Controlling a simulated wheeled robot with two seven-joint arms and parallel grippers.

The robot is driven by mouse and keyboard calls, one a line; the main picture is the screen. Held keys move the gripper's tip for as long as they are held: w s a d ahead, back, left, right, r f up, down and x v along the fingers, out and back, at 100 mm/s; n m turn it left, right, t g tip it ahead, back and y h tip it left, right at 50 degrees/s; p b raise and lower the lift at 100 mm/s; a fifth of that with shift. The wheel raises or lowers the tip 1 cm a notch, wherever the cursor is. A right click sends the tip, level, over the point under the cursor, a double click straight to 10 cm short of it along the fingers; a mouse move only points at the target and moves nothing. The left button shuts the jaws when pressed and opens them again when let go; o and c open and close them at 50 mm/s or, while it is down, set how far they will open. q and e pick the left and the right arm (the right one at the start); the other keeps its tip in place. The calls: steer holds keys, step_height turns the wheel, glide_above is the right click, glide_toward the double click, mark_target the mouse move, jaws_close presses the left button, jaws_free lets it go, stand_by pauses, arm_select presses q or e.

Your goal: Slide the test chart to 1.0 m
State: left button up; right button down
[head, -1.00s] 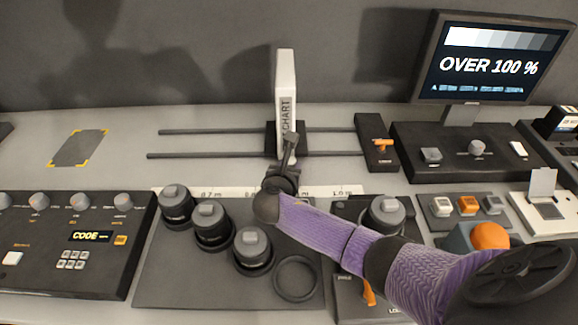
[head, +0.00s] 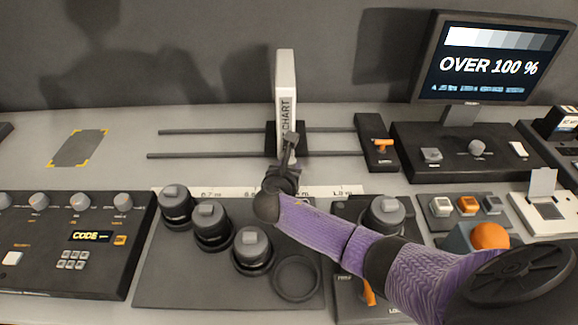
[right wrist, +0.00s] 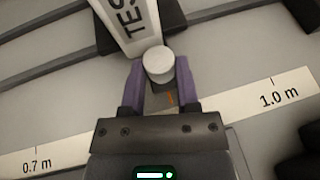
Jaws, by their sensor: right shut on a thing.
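The test chart (head: 285,80) is a white upright panel on a dark carriage (head: 271,142), set on two dark rails (head: 215,155). In the right wrist view, the chart (right wrist: 128,22) shows its lettering above a round white knob (right wrist: 158,64). My right gripper (right wrist: 158,85) is shut on the knob, with a purple finger on each side. In the head view, my right gripper (head: 288,150) reaches the carriage's front. The white scale strip (right wrist: 240,108) shows 0.7 m and 1.0 m; an orange mark lies between the fingers, between those labels. My left gripper is out of view.
A dark end block with an orange lever (head: 380,145) stands at the rails' right end. Lenses (head: 212,225) stand on a dark mat in front. The monitor (head: 492,62) reads OVER 100 %. The rails are clear on both sides of the carriage.

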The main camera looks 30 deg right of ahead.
steer(key=s+d+p, duration=0.2)
steer(key=d, duration=0.1)
steer(key=shift+s+d+r+p, duration=0.1)
steer(key=shift+d+r+p, duration=0.05)
steer(key=shift+d+p, duration=0.15)
steer(key=shift+a+f, duration=0.1)
steer(key=shift+f, duration=0.1)
steer(key=shift+c, duration=1.7)
jaws_free()
